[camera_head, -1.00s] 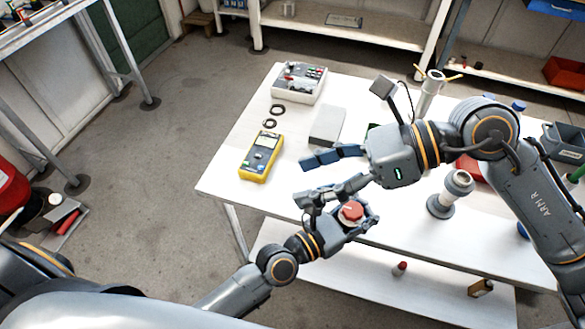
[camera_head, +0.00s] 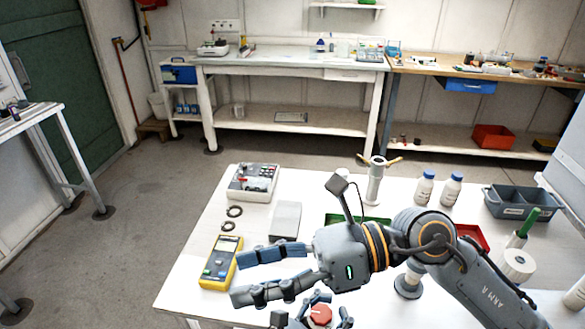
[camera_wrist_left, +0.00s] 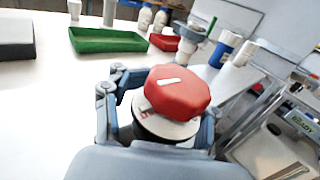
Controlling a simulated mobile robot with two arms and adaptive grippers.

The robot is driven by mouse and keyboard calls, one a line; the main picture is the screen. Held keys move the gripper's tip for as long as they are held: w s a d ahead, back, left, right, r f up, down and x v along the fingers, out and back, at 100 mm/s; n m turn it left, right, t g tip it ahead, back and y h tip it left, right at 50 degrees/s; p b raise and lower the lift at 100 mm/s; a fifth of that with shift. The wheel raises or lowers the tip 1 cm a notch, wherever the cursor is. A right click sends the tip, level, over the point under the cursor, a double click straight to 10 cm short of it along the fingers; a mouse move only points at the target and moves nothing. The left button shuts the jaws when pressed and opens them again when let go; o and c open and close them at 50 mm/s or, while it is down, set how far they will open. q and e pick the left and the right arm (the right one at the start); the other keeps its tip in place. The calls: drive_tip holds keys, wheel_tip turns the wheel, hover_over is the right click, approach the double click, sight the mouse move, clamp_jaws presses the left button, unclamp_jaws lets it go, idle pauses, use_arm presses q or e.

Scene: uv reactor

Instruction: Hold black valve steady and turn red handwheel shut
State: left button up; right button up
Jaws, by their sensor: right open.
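The red handwheel (camera_head: 320,314) shows at the bottom edge of the head view. In the left wrist view the handwheel (camera_wrist_left: 178,90) is a faceted red cap with a white mark, seated over a pale ring on the dark valve body (camera_wrist_left: 158,128). My left gripper (camera_head: 318,322) has its fingers around the valve body, one on each side; most of this gripper is cut off in the head view. My right gripper (camera_head: 238,276) is open and empty, its fingers spread and pointing left, above and a little left of the handwheel in the picture.
On the white table (camera_head: 200,300) are a yellow multimeter (camera_head: 220,262), black rings (camera_head: 233,212), a grey block (camera_head: 286,219), a switch box (camera_head: 253,182), a green tray (camera_wrist_left: 108,40), a flanged pipe stub (camera_head: 408,284) and a stand with wing handles (camera_head: 375,182). Bottles (camera_head: 424,188) stand behind.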

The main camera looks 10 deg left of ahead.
use_arm(q)
drive_tip(key=shift+o, duration=0.9)
drive_tip(key=shift+s+a, duration=0.1)
